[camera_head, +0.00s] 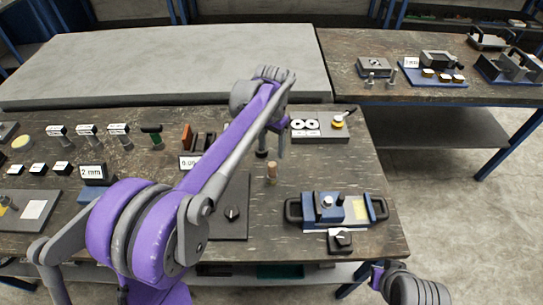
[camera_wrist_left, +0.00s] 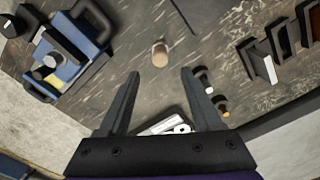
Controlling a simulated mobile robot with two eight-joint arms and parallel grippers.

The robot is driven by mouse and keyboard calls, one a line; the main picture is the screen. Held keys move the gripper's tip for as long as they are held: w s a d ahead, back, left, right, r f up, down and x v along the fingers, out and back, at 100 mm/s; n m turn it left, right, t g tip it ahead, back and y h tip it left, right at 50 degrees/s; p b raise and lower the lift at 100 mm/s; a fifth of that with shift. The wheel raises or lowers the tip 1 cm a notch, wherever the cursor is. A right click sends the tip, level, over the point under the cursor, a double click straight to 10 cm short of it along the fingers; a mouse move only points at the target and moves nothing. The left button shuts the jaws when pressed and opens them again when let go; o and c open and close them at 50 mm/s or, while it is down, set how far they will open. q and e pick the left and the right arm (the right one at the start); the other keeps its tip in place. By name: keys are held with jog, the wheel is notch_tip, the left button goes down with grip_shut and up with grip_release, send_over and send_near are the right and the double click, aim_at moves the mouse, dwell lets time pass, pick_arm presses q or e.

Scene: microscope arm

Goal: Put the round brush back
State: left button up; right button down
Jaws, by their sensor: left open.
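A small upright tan cylinder (camera_head: 271,172), which looks like the round brush, stands on the dark worktop near the middle. It also shows in the left wrist view (camera_wrist_left: 160,54), seen from above, just beyond the gap between my fingertips. My left gripper (camera_wrist_left: 160,74) is open and empty, its two dark fingers apart and not touching the cylinder. In the head view, my left arm reaches across the table and the gripper (camera_head: 281,148) hangs just behind the cylinder, partly hidden by the arm. The bristles cannot be made out.
A blue device with black handles (camera_head: 335,209) stands to the right front. A grey plate with two white rings (camera_head: 318,127) lies behind. Dark upright blocks (camera_head: 203,141) and a plate with a black knob (camera_head: 232,214) are near my arm. Bare worktop surrounds the cylinder.

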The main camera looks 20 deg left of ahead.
pick_arm(q)
jog(key=s+a+r+n+t, duration=0.2)
jog(key=s+t, duration=0.1)
jog(key=s, duration=1.1)
jog(key=s+f+n+t, duration=0.1)
jog(key=s+f+t, duration=0.1)
jog(key=s+f, duration=0.5)
jog(key=s, duration=0.5)
jog(key=shift+a+n, duration=0.3)
jog(key=shift+a, duration=0.1)
